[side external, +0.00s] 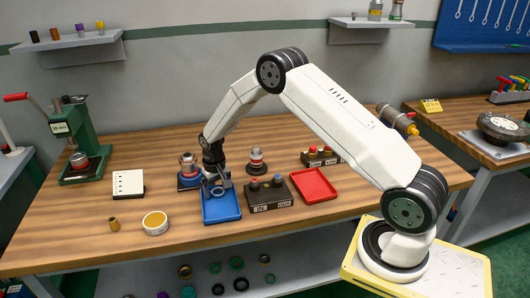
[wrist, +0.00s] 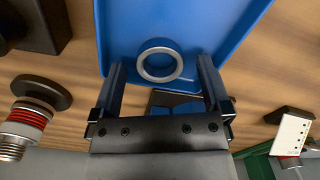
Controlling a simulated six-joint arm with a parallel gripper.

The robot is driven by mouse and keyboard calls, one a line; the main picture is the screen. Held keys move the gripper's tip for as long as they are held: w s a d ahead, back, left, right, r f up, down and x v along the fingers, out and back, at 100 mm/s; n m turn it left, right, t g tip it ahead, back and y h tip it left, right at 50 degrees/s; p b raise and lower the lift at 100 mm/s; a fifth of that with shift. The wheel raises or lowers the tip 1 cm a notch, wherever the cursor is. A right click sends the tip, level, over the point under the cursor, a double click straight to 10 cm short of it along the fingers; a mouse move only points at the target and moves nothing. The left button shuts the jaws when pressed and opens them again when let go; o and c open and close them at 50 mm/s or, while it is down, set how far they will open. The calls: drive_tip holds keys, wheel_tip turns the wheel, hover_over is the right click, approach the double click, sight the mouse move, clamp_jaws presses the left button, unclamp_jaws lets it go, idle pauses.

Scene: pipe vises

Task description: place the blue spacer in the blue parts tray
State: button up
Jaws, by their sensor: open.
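The blue parts tray (side external: 222,212) is on the bench below my gripper; its floor fills the top of the wrist view (wrist: 190,22). A ring, silvery on its face with a darker bluish rim, which seems to be the spacer (wrist: 159,60), is at the tray's near end. It sits between my fingertips with a gap on each side. I cannot tell whether it touches the tray floor. My gripper (wrist: 160,68) is open; in the side view (side external: 217,188) it points down over the tray's back end.
A blue-based vise (side external: 188,180) stands close behind-left of the tray. A dark block with knobs (side external: 268,195) is just right of it, then a red tray (side external: 314,184). A yellow-topped tin (side external: 155,222) and brass piece (side external: 114,224) are left.

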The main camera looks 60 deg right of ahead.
wheel_tip(320, 180, up, 12)
idle(0.6)
idle(0.5)
drive_tip(key=s+a+r+n+t, duration=0.1)
drive_tip(key=s+a, duration=0.4)
drive_tip(key=s, duration=0.6)
drive_tip(key=s+a+r+n+t, duration=0.1)
drive_tip(key=s+a+n, duration=0.2)
drive_tip(key=s, duration=0.9)
drive_tip(key=shift+s+a+r+n+t, duration=0.2)
drive_tip(key=shift+a+r+n+t, duration=0.1)
drive_tip(key=shift+a, duration=0.7)
